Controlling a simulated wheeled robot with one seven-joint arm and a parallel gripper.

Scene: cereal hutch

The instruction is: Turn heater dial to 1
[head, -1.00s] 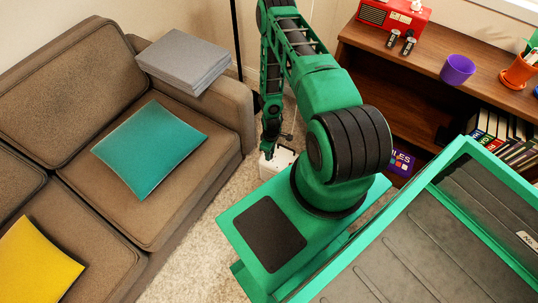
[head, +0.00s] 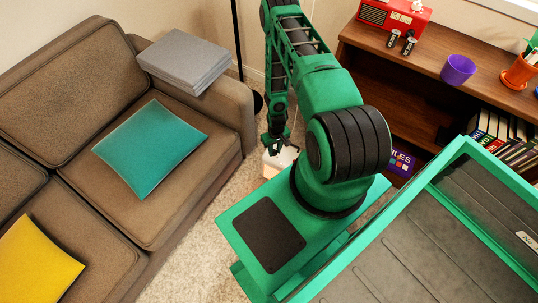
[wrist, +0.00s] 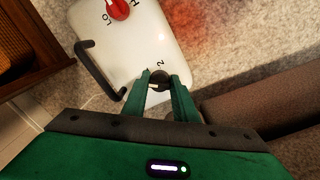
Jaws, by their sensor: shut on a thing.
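The white heater (wrist: 135,40) stands on the carpet; in the head view its top (head: 278,161) shows just below my gripper (head: 279,140). In the wrist view, a small dark dial (wrist: 160,77) sits near the heater's edge with a printed "2" beside it. My gripper (wrist: 159,88) has its two green fingers on either side of this dial, shut on it. The fingers hide part of the dial and its other marks, so its setting cannot be read. A red knob (wrist: 118,8) with "LO" and an "H" beside it is farther along the top.
A black handle (wrist: 91,68) sticks out from the heater's side, left of my gripper. The brown sofa (head: 190,215) stands to the left and the wooden shelf (head: 400,95) to the right. Carpet (head: 208,240) lies between sofa and my base.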

